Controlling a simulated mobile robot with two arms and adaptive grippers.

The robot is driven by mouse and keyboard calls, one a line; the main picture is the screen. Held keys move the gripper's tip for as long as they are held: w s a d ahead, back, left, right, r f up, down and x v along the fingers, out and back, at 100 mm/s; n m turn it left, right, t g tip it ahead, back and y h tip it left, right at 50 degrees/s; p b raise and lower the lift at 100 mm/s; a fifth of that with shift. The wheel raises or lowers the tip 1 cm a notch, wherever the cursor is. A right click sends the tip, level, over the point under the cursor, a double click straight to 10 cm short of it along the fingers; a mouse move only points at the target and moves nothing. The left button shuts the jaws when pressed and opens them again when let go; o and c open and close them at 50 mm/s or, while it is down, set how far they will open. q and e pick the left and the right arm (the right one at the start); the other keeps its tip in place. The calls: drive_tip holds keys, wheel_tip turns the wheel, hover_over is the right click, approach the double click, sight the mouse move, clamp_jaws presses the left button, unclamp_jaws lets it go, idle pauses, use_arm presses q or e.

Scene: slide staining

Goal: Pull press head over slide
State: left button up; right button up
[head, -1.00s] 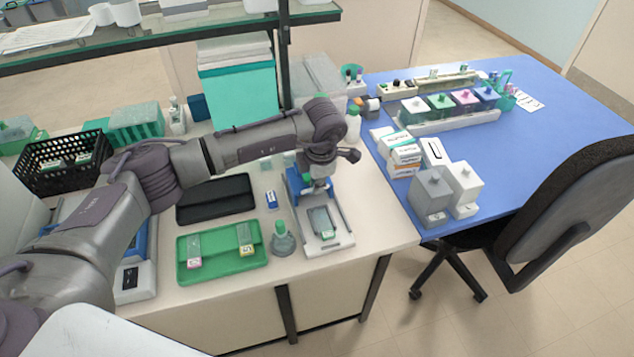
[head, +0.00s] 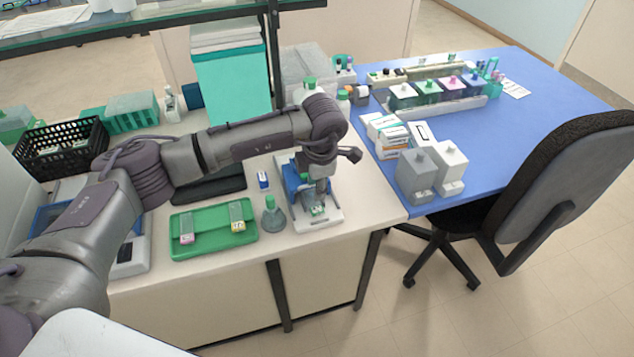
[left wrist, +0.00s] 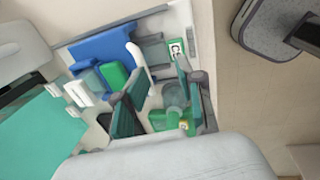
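The slide press, with a white base (head: 331,222) and a blue press head (head: 292,181), stands near the front edge of the bench. A slide (head: 318,210) with a green end lies on the base, partly hidden by my gripper. My left gripper (head: 318,198) points down at the press, close over the slide and in front of the blue part. In the left wrist view the gripper's two dark green fingers (left wrist: 158,92) stand apart. A blue part (left wrist: 105,45) and a white bar (left wrist: 139,62) show beside them. Whether the fingers touch the press head is unclear. My right gripper is out of view.
A green tray (head: 213,246) with two slides lies left of the press. A flask with a green cap (head: 273,216) stands between them. Grey and white dispensers (head: 416,178) stand on the blue table (head: 510,140) to the right. A chair (head: 570,180) is at far right.

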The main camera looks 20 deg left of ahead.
use_arm(q)
drive_tip(key=shift+a+r, duration=0.1)
drive_tip(key=shift+r, duration=0.05)
drive_tip(key=shift+r+p, duration=0.3)
drive_tip(key=shift+p, duration=0.05)
wheel_tip(320, 180, up, 15)
drive_tip(key=s+d+p, duration=0.1)
drive_tip(key=s+p, duration=0.1)
drive_tip(key=p, duration=0.4)
drive_tip(key=shift+d+f+p, duration=0.15)
drive_tip(key=shift+d+p, duration=0.15)
drive_tip(key=shift+d, duration=0.05)
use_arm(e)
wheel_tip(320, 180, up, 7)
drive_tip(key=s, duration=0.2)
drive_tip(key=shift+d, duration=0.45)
use_arm(q)
drive_tip(key=shift+s, duration=0.1)
drive_tip(key=shift+b, duration=0.4)
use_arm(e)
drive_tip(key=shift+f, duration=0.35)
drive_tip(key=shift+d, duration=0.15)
